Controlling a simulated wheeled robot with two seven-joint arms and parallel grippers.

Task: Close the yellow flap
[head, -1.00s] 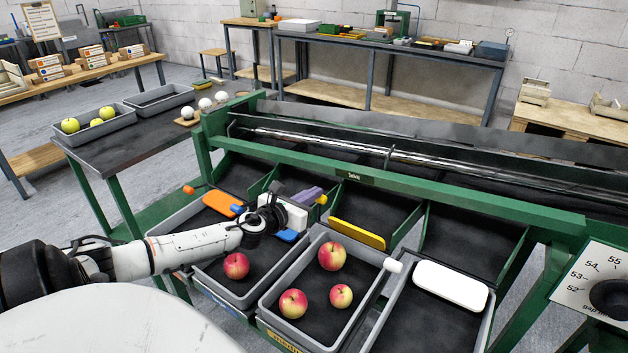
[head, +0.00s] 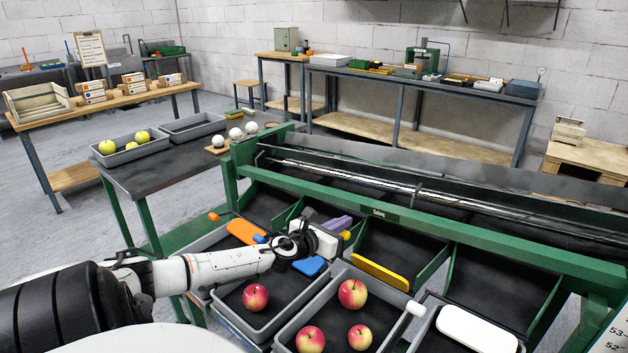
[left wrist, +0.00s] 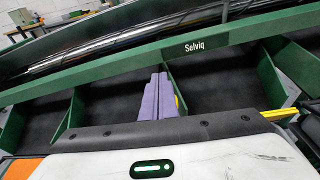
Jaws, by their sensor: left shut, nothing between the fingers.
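The yellow flap (head: 380,271) shows as a narrow strip at the lower end of a dark chute under the green sorting frame, right of my left gripper. Part of it shows in the left wrist view (left wrist: 279,115) at the right. My left gripper (head: 338,223) has purple fingers, shut and empty, over the chutes to the left of the yellow flap and apart from it. The fingers (left wrist: 158,95) point at the chutes in the left wrist view. A small yellow piece shows beside them; I cannot tell what it belongs to. My right gripper is not in view.
An orange flap (head: 246,232), a blue flap (head: 311,267) and a white flap (head: 478,329) sit along the same row. Grey crates below hold red apples (head: 352,293). Green dividers (head: 433,267) stand between chutes. The green beam (head: 430,222) runs above them.

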